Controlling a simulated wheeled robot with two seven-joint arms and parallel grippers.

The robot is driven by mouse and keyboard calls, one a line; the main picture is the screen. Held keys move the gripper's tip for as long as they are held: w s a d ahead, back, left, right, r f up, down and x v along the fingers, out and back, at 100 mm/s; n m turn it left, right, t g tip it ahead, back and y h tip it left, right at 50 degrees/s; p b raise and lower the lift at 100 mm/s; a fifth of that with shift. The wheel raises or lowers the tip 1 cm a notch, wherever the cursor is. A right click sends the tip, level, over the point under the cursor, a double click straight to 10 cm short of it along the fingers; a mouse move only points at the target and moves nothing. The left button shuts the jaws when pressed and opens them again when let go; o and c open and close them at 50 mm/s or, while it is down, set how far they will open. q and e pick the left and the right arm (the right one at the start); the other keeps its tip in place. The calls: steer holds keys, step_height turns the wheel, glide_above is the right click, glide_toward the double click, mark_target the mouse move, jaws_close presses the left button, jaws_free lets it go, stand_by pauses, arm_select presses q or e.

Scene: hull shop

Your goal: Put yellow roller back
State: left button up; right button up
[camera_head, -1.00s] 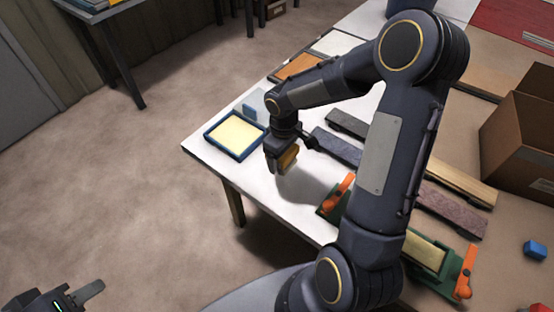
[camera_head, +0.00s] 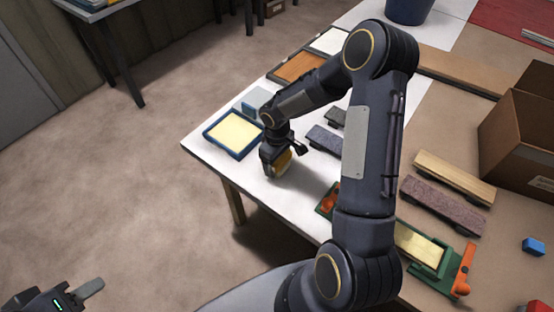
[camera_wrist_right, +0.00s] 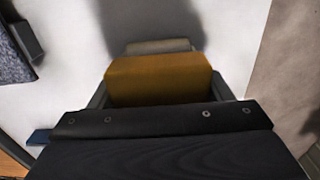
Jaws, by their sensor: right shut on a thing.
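My right gripper (camera_head: 275,163) is shut on a yellow-orange block-like thing, likely the yellow roller (camera_head: 284,160), over the left part of the white table top. In the right wrist view the yellow roller (camera_wrist_right: 160,80) sits between the fingers, with a pale edge beyond it. The gripper hides part of it, and I cannot tell whether it touches the table. A blue tray with a yellow pad (camera_head: 233,133) lies just left of the gripper. My left gripper (camera_head: 82,293) is at the bottom left corner, partly cut off and away from the table.
Dark sanding-block-like bars (camera_head: 325,140) lie right of the gripper, partly behind my arm. A green fixture with orange levers (camera_head: 425,252) is at the front. A cardboard box (camera_head: 520,140) stands right.

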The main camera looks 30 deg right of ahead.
steer(key=o, duration=1.5)
step_height(320, 180, up, 12)
steer(key=shift+r, duration=0.1)
steer(key=s+a+r+m+t+y, duration=0.1)
steer(key=s+a+r+m+t, duration=0.15)
steer(key=s+r, duration=0.8)
steer(key=s+a+m+t+y, duration=0.1)
steer(key=s, duration=0.2)
steer(key=s+a+m+t+y, duration=0.1)
steer(key=s+a, duration=0.1)
steer(key=s, duration=0.2)
steer(key=s+a+m+t, duration=0.1)
steer(key=s+a+m, duration=0.1)
steer(key=s, duration=0.2)
steer(key=shift+s+r+y, duration=0.25)
steer(key=shift+r+y, duration=0.15)
